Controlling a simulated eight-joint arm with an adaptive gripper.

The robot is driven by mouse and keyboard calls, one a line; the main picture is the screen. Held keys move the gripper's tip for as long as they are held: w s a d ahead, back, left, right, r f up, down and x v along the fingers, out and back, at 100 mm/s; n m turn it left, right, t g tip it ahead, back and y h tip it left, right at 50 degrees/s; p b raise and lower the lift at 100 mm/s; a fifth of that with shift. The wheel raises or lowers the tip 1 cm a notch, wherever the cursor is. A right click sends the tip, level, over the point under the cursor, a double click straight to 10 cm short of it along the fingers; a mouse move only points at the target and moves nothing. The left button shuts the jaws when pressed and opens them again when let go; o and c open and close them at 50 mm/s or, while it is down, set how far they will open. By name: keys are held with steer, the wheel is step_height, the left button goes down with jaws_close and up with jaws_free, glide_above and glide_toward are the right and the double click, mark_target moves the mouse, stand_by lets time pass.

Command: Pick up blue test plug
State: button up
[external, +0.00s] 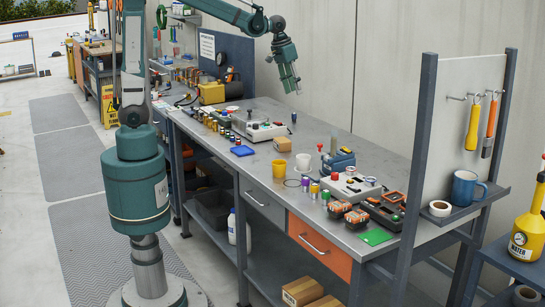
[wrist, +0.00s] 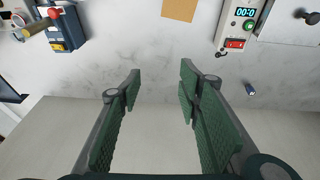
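The blue test plug (external: 293,117) looks like a small dark blue upright piece near the back edge of the workbench, beside a grey control box. In the wrist view, a small blue plug with a pale end (wrist: 250,88) lies to the right of my fingers, below the box with the red switch. My gripper (external: 293,90) hangs above the back of the bench, over the plug's area. In the wrist view its two green-padded fingers (wrist: 160,80) are spread apart with nothing between them.
The control box (external: 260,127) with buttons stands close to the plug. The wall rises behind.

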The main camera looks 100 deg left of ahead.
steer(key=w+a+f+n+p, duration=0.1)
steer(key=a+f+n, duration=0.15)
steer(key=a, duration=0.85)
steer(key=n+g+h+p, duration=0.2)
steer(key=n+g+p, duration=0.1)
steer(key=n+p, duration=0.15)
glide_toward(294, 117)
steer(key=shift+s+a+f+b, duration=0.2)
steer(key=shift+a+f+b, duration=0.1)
steer(key=shift+f, duration=0.05)
steer(key=shift+s+a+f, duration=0.25)
steer(key=shift+a+f, duration=0.05)
steer(key=shift+f, duration=1.3)
